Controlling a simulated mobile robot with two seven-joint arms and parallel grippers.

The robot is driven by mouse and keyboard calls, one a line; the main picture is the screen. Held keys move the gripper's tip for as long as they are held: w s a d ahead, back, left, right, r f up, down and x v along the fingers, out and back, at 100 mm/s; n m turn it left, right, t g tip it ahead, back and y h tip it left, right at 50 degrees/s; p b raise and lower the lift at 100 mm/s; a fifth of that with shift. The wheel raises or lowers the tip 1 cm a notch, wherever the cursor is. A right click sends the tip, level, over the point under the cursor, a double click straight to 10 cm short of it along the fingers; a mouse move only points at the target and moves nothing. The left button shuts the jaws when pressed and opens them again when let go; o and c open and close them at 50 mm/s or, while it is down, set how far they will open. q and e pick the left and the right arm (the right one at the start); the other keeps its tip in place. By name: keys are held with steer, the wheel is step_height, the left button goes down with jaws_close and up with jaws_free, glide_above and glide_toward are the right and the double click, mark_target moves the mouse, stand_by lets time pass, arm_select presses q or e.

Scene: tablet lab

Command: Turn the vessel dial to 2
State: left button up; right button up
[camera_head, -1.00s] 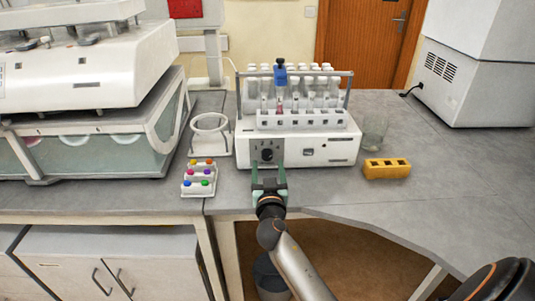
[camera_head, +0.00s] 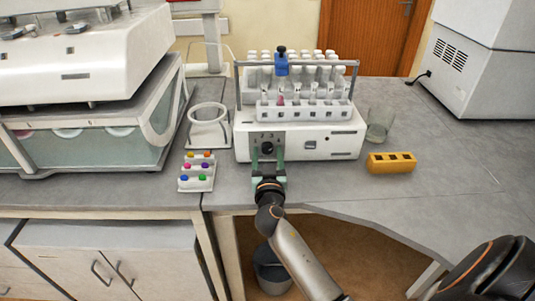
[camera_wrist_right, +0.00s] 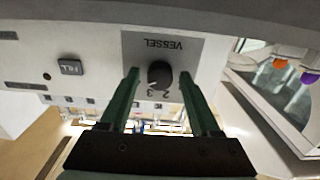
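The vessel dial (camera_head: 267,148) is a round black knob on a grey panel at the front of the white machine (camera_head: 335,146). In the right wrist view the dial (camera_wrist_right: 160,74) shows upside down under the word VESSEL, with 2 and 3 legible. A small pale mark on the knob lies on the side near the 3. My right gripper (camera_head: 267,152) is open in front of the panel. In its wrist view the green fingers (camera_wrist_right: 159,75) stand on either side of the dial, with gaps showing. My left gripper is not in view.
A tube rack (camera_head: 305,112) stands on the machine. A white ring-topped holder (camera_head: 209,112) and a small rack with coloured caps (camera_head: 196,184) are at left. A glass beaker (camera_head: 379,125) and a yellow block (camera_head: 391,166) are at right.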

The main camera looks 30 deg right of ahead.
jaws_close()
stand_by(0.6)
steer(key=n, duration=0.3)
steer(key=shift+b, duration=0.4)
steer(key=n, duration=0.3)
steer(key=shift+d+r+n, duration=0.1)
steer(key=shift+n, duration=0.2)
steer(key=n, duration=0.4)
steer(key=shift+n+p, duration=0.3)
steer(key=n+p, duration=0.1)
steer(key=n, duration=0.3)
steer(key=shift+r, duration=0.1)
steer(key=shift+n, duration=0.4)
